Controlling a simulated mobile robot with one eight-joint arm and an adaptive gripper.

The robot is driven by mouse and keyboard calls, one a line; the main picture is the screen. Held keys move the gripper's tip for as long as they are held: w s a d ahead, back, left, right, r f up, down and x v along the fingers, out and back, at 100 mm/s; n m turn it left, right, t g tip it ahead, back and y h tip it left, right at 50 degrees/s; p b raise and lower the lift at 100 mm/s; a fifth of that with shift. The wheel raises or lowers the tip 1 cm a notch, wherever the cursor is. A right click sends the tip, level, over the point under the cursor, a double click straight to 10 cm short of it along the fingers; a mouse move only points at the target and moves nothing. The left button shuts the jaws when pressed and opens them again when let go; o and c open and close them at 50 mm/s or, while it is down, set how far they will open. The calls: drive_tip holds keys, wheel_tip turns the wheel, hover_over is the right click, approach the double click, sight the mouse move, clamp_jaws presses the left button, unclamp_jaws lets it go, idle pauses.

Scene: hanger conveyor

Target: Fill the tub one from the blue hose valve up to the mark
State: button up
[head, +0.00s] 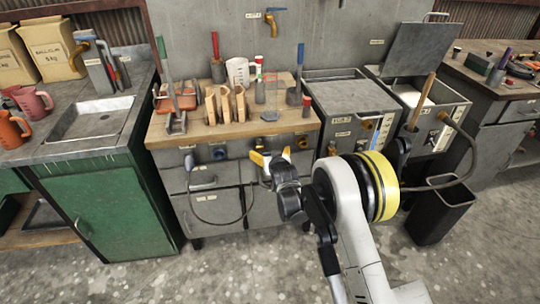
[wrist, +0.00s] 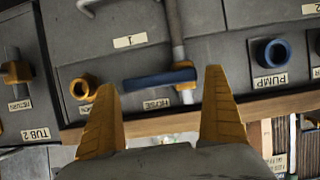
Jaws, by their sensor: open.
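The blue hose valve handle (wrist: 160,78) lies crosswise above the HOSE label (wrist: 157,104) on the bench front in the wrist view. My gripper (wrist: 160,85) is open, with one yellow finger on each side of the handle; contact cannot be told. In the head view my gripper (head: 272,157) is at the bench front and hides the valve. Two grey tubs stand right of the bench: a nearer one (head: 350,98), labelled TUB 2 in the wrist view (wrist: 36,134), and one with a raised lid (head: 425,100). Which is tub one, and its mark, cannot be read.
A blue PUMP knob (wrist: 271,52) and a yellow knob (wrist: 84,88) flank the valve. A dark hose (head: 215,221) loops below the bench front. The wooden benchtop (head: 190,133) holds wooden blocks, a jug and a clear cylinder. A black bin (head: 440,210) stands at right.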

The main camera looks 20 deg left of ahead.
drive_tip(key=c, duration=1.3)
drive_tip(key=shift+o, duration=0.2)
drive_tip(key=n, duration=0.1)
drive_tip(key=r+n+t+h, duration=0.1)
drive_tip(key=n, duration=0.1)
drive_tip(key=shift+s+a+r+h, duration=0.15)
drive_tip(key=shift+a+h, duration=0.1)
drive_tip(key=shift+h, duration=0.15)
drive_tip(key=o, duration=1.3)
drive_tip(key=shift+c, duration=0.2)
drive_tip(key=shift+s+r, duration=0.1)
drive_tip(key=shift+s, duration=0.05)
drive_tip(key=v, duration=1.1)
drive_tip(key=shift+s+d, duration=0.2)
drive_tip(key=shift+s, duration=0.2)
